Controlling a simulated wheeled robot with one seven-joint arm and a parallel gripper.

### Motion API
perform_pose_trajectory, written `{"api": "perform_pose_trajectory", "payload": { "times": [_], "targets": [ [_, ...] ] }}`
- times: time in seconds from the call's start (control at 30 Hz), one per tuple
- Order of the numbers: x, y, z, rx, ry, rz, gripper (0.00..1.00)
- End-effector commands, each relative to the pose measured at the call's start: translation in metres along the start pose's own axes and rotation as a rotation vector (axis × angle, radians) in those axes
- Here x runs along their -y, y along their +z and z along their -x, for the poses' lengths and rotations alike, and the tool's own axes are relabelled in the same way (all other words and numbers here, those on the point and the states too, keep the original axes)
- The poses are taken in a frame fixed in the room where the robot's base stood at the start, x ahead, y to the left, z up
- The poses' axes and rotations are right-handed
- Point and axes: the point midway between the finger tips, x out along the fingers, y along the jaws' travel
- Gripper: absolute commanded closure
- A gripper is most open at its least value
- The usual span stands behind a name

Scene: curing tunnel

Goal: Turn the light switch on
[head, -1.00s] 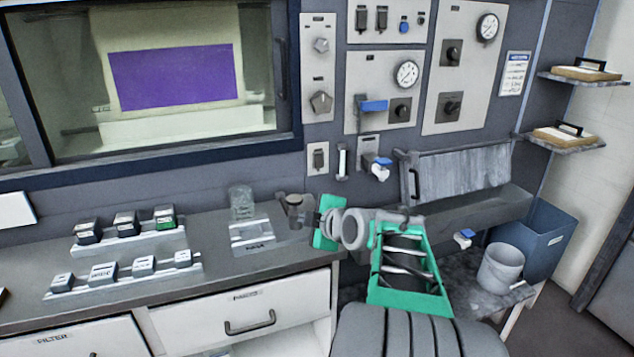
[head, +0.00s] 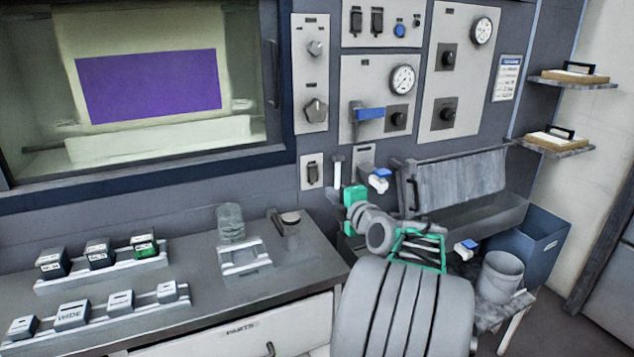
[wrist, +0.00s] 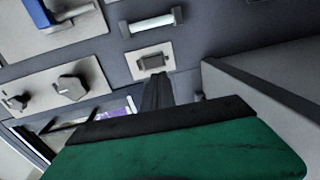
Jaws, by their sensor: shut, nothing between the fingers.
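The light switch (head: 312,172) is a dark rocker on a small pale plate, on the dark wall right of the window and below a two-knob panel. In the wrist view the plate with a dark rocker (wrist: 154,62) is just beyond my fingertips. My gripper (wrist: 157,92) is shut and empty, its dark fingers pointing toward the plate's edge; I cannot tell if they touch it. In the head view my green gripper body (head: 354,198) is to the right of and below the switch, and the fingertips are hard to make out. Whether the rocker is on or off is too small to tell.
A white tube handle (head: 337,172) is right beside the switch. A blue-handled valve (head: 379,180) and a blue lever (head: 369,113) are farther right. Two more dark rockers (head: 356,20) are on the upper panel. The counter (head: 190,272) below holds several small blocks and a jar.

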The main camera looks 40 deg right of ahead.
Motion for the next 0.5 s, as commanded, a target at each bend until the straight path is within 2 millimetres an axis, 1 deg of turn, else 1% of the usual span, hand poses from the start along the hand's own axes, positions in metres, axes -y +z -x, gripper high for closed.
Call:
{"api": "perform_pose_trajectory", "payload": {
  "times": [0.03,0.1,0.3,0.4,0.5],
  "targets": [
    [-0.001,-0.002,-0.012,-0.005,-0.001,0.000,1.00],
    [-0.001,-0.003,-0.028,-0.006,-0.001,0.000,1.00],
    [-0.002,-0.003,-0.071,-0.005,-0.001,0.001,1.00],
    [-0.001,-0.002,-0.086,-0.004,-0.001,0.000,1.00],
    [-0.001,-0.002,-0.095,-0.003,0.000,0.000,1.00]
  ]
}}
